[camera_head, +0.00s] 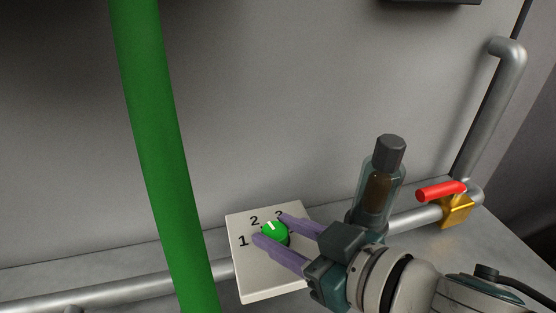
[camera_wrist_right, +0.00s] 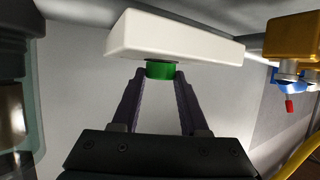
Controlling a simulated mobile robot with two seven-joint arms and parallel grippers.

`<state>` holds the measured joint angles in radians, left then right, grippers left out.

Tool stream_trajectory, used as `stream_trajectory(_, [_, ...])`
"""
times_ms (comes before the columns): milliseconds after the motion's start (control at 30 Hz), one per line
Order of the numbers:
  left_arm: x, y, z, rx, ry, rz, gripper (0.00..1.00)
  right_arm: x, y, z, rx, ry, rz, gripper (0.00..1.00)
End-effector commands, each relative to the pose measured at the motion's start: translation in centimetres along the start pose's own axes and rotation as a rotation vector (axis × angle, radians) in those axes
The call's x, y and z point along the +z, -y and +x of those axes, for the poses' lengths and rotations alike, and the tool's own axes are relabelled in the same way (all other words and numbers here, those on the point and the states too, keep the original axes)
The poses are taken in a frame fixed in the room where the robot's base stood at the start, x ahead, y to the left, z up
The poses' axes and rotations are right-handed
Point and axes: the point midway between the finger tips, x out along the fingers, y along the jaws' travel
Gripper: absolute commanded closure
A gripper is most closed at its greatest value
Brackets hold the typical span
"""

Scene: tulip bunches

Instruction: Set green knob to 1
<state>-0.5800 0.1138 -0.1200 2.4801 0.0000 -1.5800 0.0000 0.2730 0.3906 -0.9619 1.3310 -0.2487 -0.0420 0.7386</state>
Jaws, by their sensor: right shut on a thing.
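A white panel (camera_head: 262,280) carries the numbers 1, 2 and a partly hidden 3, with a green knob (camera_head: 275,235) in its middle. The knob's white mark points up and slightly left, seemingly between 2 and 3. My right gripper (camera_head: 270,227) is shut on the knob, one purple finger on each side. In the right wrist view the knob (camera_wrist_right: 160,69) sits between the fingertips, with the panel (camera_wrist_right: 175,38) behind it. The fingers hide part of the panel and the 3. My left gripper is not in view.
A thick green pipe (camera_head: 160,140) rises left of the panel. A grey pipe (camera_head: 110,291) runs low behind the panel. At right a brass valve (camera_head: 457,211) has a red handle (camera_head: 440,191). A dark-capped, see-through bottle shape (camera_head: 380,185) is close beside my right gripper.

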Motion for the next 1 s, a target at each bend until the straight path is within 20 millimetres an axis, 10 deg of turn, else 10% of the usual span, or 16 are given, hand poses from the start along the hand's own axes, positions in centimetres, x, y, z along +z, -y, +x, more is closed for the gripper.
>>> stream_trajectory(1000, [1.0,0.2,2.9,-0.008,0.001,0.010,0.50,-0.1,-0.8,0.2,-0.468,0.000,-0.195,1.00])
